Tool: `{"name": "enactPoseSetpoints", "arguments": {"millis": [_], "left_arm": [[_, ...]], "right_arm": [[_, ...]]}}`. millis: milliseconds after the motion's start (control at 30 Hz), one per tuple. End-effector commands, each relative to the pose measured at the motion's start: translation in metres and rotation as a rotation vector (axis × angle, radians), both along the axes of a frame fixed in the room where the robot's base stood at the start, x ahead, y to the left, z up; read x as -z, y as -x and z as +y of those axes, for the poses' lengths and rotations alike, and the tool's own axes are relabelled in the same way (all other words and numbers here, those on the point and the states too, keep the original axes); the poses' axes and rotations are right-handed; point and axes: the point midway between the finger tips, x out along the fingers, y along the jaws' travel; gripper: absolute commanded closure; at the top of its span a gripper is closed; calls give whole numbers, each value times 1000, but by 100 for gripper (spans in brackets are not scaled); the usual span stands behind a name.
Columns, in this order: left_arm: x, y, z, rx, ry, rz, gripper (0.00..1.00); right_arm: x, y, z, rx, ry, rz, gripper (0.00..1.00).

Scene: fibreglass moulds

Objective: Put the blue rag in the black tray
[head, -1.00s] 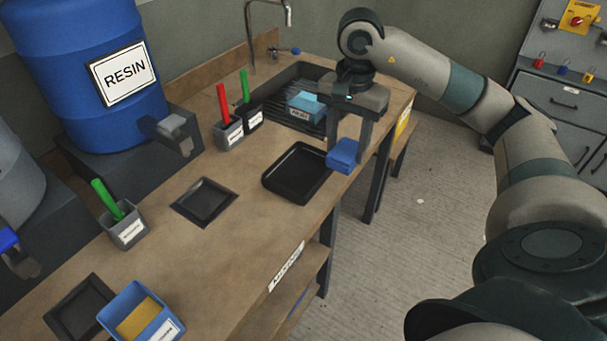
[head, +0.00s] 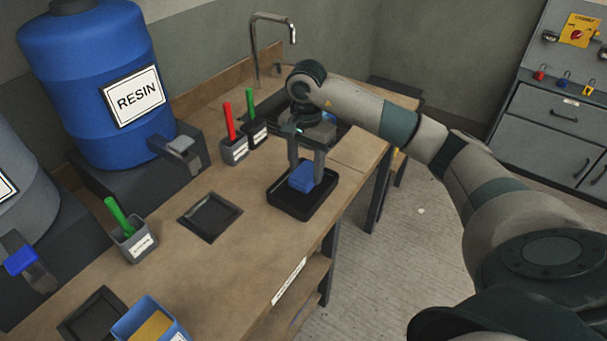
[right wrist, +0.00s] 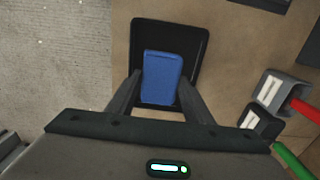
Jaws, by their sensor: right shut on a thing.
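The blue rag (head: 302,177) is a small folded block between the fingers of my right gripper (head: 305,178). My right gripper is shut on it, over the black tray (head: 291,209) on the bench. In the right wrist view the rag (right wrist: 162,78) lies within the outline of the tray (right wrist: 198,45), between the fingertips (right wrist: 160,90). I cannot tell whether the rag touches the tray floor. My left gripper is not in view.
A dark square recess (head: 209,214) lies left of the tray. A blue bin (head: 150,322) is at the front left. A tap (head: 256,45) rises at the back.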

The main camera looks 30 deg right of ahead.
Motion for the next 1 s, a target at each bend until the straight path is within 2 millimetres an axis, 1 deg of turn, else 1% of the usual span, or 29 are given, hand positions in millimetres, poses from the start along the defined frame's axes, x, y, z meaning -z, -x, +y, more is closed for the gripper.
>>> {"name": "enactPoseSetpoints", "arguments": {"millis": [33, 133, 500, 567, 800, 900, 1000], "left_arm": [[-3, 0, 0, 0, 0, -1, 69], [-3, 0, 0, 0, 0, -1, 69], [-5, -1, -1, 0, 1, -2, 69], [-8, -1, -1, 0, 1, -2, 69], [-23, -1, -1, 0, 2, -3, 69], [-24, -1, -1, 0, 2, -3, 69], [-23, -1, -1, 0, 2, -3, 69]], "right_arm": [[1, -3, 2, -1, -1, 2, 78], [5, -6, 3, -1, 1, 2, 78], [8, -6, 3, -1, 1, 2, 78], [12, -6, 3, 0, -1, 3, 78], [38, -6, 4, 0, 0, 4, 78], [44, -6, 3, -1, -1, 1, 78], [45, -6, 3, -1, 1, 0, 78]]}}
